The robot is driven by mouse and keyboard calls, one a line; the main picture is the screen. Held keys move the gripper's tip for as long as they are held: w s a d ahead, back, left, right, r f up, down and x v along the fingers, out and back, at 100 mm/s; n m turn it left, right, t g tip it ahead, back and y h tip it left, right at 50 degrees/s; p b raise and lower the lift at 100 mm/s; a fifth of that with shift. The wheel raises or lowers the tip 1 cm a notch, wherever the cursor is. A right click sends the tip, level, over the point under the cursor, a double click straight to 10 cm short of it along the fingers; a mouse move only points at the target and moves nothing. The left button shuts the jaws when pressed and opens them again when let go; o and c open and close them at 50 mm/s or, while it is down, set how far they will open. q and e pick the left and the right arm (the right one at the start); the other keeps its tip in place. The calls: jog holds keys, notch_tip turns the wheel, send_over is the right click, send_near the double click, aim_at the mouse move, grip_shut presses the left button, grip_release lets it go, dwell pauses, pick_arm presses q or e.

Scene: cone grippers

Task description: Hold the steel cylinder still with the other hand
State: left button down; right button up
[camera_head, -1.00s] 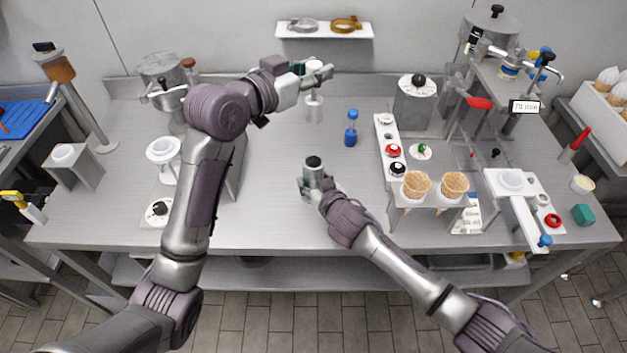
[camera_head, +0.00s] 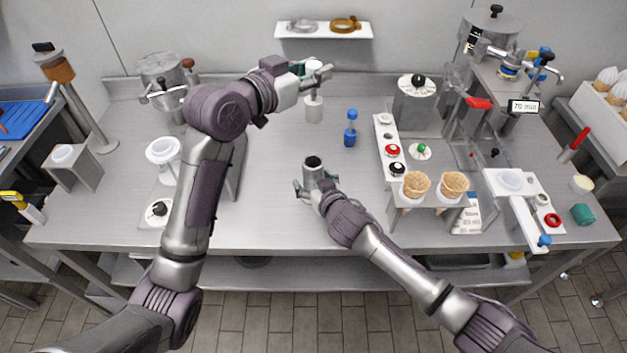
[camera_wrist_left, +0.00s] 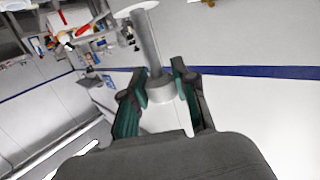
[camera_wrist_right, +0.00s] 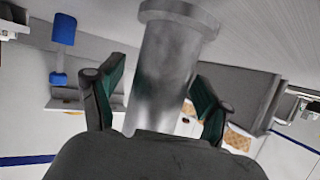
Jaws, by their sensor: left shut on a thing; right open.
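The steel cylinder (camera_head: 313,172), dark on top, stands upright at the middle of the bench. In the right wrist view the steel cylinder (camera_wrist_right: 170,70) has a wide flange and lies between the fingers. My right gripper (camera_head: 317,188) is open around it, with gaps at both fingers. My left gripper (camera_head: 314,76) is higher and farther back, shut on a grey rod with a steel collar (camera_wrist_left: 160,88). The rod's far end has a pale disc (camera_wrist_left: 137,9).
A rack with waffle cones (camera_head: 416,184) and red and black knobs is to the right. The bench front between my arms is clear.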

jog(key=shift+s, duration=0.1)
jog(key=shift+v, duration=0.85)
jog(key=shift+w, duration=0.2)
dwell(0.5)
jog(key=shift+x, duration=0.75)
jog(key=shift+a, duration=0.1)
grip_shut()
jog(key=shift+f, duration=0.1)
dwell(0.8)
